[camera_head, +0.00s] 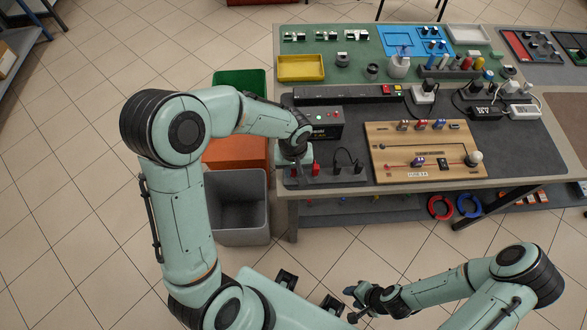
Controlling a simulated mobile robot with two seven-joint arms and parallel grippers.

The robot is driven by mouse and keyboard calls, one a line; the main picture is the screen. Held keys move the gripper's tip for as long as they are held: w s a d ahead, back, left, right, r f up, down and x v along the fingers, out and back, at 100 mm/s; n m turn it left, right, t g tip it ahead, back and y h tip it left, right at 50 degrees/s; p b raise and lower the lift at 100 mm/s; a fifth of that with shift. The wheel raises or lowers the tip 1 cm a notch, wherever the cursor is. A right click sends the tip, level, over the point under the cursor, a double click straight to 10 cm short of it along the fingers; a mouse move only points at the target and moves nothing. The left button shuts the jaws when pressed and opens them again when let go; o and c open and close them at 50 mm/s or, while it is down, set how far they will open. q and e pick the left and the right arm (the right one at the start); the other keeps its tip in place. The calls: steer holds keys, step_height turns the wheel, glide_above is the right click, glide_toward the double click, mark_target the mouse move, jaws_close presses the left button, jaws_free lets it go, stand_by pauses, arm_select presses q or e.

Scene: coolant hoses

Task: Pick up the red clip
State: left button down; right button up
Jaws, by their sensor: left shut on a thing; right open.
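My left gripper (294,168) points down at the front left corner of the dark bench mat. It is shut on a red clip (294,173), which is small and mostly hidden by the gripper. A second red clip (316,169) stands just to its right, apart from the gripper as far as I can see. Whether the held clip is off the mat cannot be told. My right gripper (354,300) is open and empty, low in front of the bench, far from the clips.
Two black clips with leads (347,167) stand right of the red ones. A black box with lights (322,123) is close behind my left gripper. A wooden board (395,165) lies to the right. A grey bin (238,207) stands on the floor left of the bench.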

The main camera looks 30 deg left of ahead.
arm_select(q)
step_height(320, 180, up, 23)
steer(key=p, duration=0.3)
arm_select(e)
steer(key=w+r, duration=0.4)
steer(key=shift+r, duration=0.35)
